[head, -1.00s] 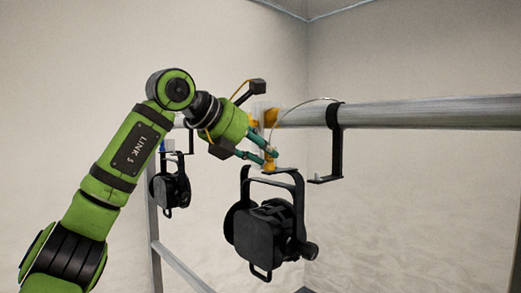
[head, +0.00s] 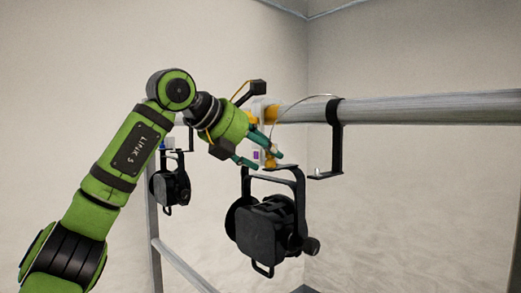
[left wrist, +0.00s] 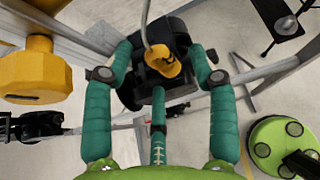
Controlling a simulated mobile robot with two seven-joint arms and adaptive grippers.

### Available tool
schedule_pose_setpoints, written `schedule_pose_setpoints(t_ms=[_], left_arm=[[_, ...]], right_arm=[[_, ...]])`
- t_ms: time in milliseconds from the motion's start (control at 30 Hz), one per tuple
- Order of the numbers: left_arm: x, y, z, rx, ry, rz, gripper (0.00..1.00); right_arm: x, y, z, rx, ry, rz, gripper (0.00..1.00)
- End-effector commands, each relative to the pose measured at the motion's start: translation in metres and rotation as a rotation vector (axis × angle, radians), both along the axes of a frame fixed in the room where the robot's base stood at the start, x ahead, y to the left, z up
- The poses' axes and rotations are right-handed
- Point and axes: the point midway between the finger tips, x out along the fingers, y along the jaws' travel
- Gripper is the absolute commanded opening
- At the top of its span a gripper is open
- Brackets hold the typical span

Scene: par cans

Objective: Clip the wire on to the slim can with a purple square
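The slim black can (head: 268,230) hangs in its yoke below the rail in the head view. A small purple square (head: 256,156) shows above the yoke, beside the fingers. My left gripper (head: 267,159) is at the top of this can with its fingers spread. In the left wrist view, the yellow wire end (left wrist: 163,62) lies between the open fingers (left wrist: 160,62), over the black can (left wrist: 140,92). The grey wire (left wrist: 147,22) runs up from it. My right gripper is out of view.
The metal rail (head: 420,110) runs right, with a black hook bracket (head: 335,145) hanging from it. Another black can (head: 170,186) hangs farther left. A yellow octagonal part (left wrist: 35,72) is close to the left finger. Open space lies below the rail at right.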

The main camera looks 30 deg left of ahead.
Motion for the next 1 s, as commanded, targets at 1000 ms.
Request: schedule_pose_setpoints(t_ms=[1000], left_arm=[[-0.100,0.037,0.059,0.000,-0.001,0.000,0.58]], right_arm=[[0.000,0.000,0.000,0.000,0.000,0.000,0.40]])
